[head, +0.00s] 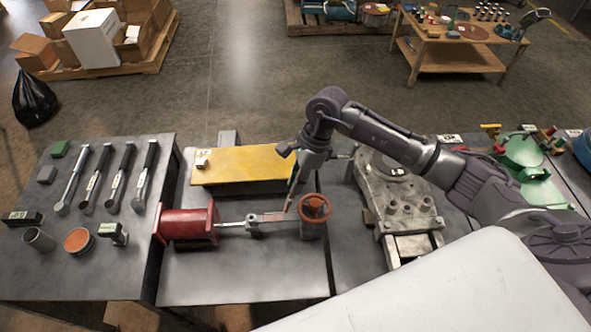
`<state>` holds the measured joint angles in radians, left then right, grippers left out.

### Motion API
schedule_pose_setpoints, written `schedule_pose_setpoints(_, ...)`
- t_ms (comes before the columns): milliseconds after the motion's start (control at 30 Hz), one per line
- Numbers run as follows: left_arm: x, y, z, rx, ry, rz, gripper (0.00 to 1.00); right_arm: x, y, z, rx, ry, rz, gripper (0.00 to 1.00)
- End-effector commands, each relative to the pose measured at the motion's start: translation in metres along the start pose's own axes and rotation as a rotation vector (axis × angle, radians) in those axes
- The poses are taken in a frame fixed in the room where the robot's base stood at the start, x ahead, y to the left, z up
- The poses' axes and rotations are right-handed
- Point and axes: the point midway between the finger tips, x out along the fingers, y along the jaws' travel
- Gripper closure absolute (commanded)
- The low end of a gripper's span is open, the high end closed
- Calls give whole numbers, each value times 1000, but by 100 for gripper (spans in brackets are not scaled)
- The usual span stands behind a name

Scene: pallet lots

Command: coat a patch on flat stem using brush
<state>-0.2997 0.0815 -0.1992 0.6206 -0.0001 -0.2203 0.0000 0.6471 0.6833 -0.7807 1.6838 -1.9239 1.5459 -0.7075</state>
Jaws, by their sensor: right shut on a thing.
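The flat stem (272,217) lies level between a red cylinder (189,225) and a red handwheel (314,208) on the middle table. My right gripper (299,172) is above and behind the stem, shut on a slim tool that looks like the brush (293,190). The brush's dark end points up and left, and its thin lower end comes down at the stem near the handwheel. I cannot tell whether it touches the stem. A reddish-brown area shows on the stem's top. My left gripper is not in view.
A yellow plate (240,166) lies behind the stem. A grey metal casting (395,195) stands to the right, under my right arm. The left table (75,275) holds several black-handled tools, a round tin with orange-red contents (78,241) and a grey cup (39,239).

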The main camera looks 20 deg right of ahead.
Motion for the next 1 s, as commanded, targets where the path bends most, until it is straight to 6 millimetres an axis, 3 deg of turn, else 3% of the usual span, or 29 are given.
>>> schedule_pose_setpoints(400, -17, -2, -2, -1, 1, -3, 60, -39, -4, 4, 10, -1, -5, 100)
schedule_pose_setpoints(1000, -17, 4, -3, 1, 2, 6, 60, -41, -4, 3, 11, -1, -4, 100)
